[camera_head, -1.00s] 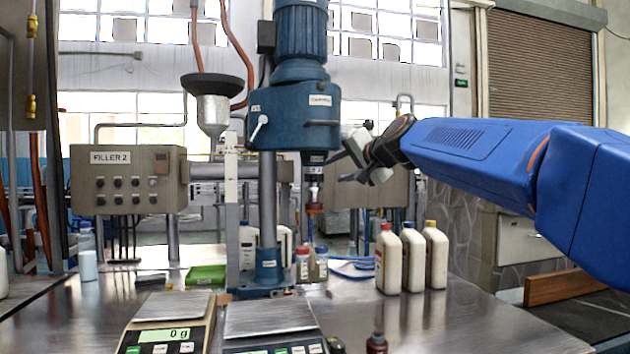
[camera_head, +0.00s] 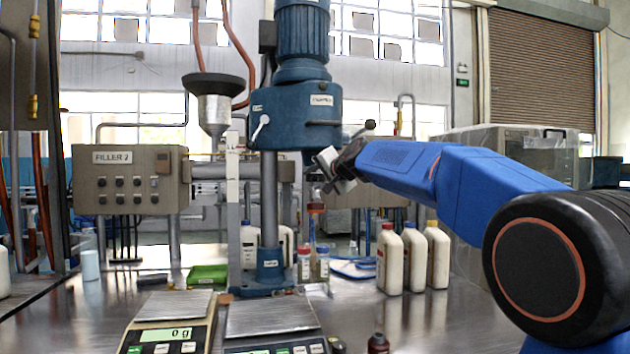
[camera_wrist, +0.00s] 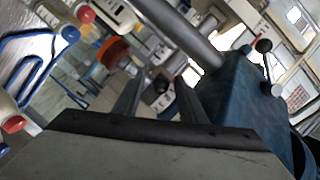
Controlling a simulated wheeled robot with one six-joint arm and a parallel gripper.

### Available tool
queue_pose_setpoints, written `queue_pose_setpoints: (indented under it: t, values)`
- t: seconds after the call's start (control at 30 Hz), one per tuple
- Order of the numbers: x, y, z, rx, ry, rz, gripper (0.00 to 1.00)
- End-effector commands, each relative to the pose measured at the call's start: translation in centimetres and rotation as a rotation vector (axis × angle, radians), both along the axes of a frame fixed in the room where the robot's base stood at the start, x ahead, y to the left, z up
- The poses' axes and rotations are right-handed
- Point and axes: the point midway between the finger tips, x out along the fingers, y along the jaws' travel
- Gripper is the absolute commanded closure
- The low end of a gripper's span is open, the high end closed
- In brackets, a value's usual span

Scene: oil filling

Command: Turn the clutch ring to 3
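The blue capping machine head (camera_head: 296,115) stands on a column at the centre of the head view. Its spindle runs down below the head, with an orange part (camera_head: 315,208) at the lower end. The clutch ring, on the spindle just under the head, is mostly hidden by my gripper (camera_head: 324,172), and I cannot read its setting. My gripper is beside the spindle on its right. The orange part (camera_wrist: 112,52) is left of the fingers, and the blue head (camera_wrist: 240,105) is close on the right.
Several capped bottles (camera_head: 414,258) stand right of the machine column. Two scales (camera_head: 170,325) sit in front. A filler control box (camera_head: 130,180) and a funnel (camera_head: 213,105) are at the left. A lever (camera_head: 323,122) sticks out from the head near my gripper.

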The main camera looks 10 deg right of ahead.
Motion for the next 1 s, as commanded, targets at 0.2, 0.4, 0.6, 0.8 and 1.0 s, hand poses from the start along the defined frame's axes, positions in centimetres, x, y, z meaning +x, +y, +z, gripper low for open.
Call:
queue_pose_setpoints:
  t: [0.2, 0.4, 0.6, 0.8, 1.0]
  values:
    - [0.36, 0.11, -0.03, -0.001, -0.002, 0.000, 0.62]
    - [0.34, 0.09, -0.04, -0.001, 0.000, 0.000, 0.74]
    - [0.33, 0.08, 0.01, -0.001, -0.002, 0.000, 1.00]
    - [0.32, -0.02, 0.06, -0.002, -0.003, 0.007, 1.00]
    - [0.27, -0.36, 0.13, 0.000, -0.004, 0.041, 1.00]
